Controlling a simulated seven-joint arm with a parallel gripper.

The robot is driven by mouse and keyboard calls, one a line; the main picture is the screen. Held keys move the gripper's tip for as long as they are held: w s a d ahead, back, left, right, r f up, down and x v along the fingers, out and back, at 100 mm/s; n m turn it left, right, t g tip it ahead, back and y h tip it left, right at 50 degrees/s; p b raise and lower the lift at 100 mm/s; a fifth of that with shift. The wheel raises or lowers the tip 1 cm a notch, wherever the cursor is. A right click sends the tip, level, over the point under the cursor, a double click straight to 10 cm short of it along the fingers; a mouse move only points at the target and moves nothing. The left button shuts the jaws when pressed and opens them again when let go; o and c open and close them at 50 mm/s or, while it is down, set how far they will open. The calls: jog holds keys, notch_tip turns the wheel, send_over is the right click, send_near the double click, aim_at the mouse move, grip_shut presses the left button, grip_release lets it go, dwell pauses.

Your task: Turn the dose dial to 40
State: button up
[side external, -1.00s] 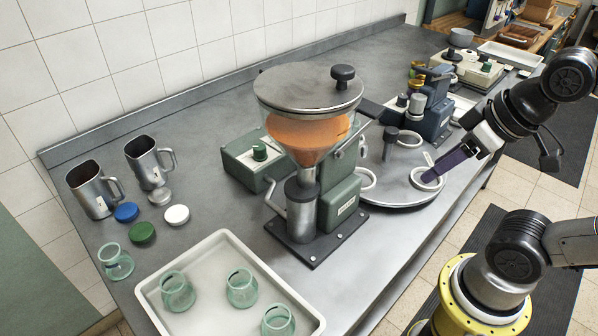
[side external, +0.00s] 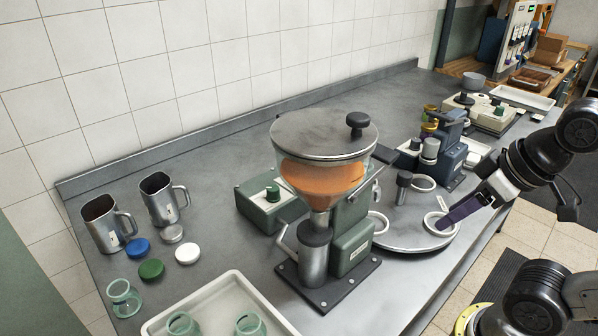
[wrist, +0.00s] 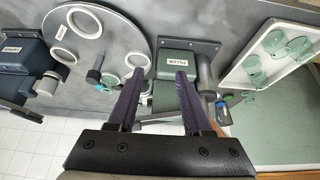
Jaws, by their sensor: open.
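The green box (side external: 276,205) stands behind the filling machine in the side view. A dark green knob (side external: 272,192), which looks like the dose dial, sits on it beside a pale label. Its numbers are too small to read. The filling machine (side external: 318,240) has a glass hopper of orange contents. My gripper (side external: 447,218), with purple fingers, is at the right over the turntable's front ring, well away from the knob. In the wrist view my gripper (wrist: 160,75) is open, with nothing between its fingers. The knob cannot be made out there.
The turntable (side external: 405,232) with white rings lies right of the filling machine. The tall hopper (side external: 322,165) stands close to the green box. A white tray (side external: 215,303) with glass jars, coloured lids and metal jugs (side external: 160,197) are at the left. The bench behind the green box is clear.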

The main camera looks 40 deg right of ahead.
jog(key=shift+o, duration=1.8)
jog(key=shift+s+f+n, duration=0.1)
jog(key=shift+s+n, duration=0.2)
jog(key=w+r+n+g, duration=0.2)
jog(key=w+r+n, duration=0.2)
jog(key=w+r, duration=1.1)
jog(key=w+r+n+g, duration=0.1)
jog(key=w+r, duration=0.1)
jog(key=w, duration=0.9)
jog(key=w+d+f+g, duration=0.1)
jog(key=w+f+g, duration=0.1)
jog(key=w+f, duration=0.9)
jog(key=shift+n+g, duration=0.3)
jog(key=f, duration=0.6)
jog(key=w+f, duration=0.1)
jog(key=f, duration=0.4)
jog(key=w+f, duration=0.1)
jog(key=f, duration=0.5)
jog(key=shift+w+d+f, duration=0.1)
jog(key=shift+w+f, duration=0.1)
jog(key=shift+f, duration=0.1)
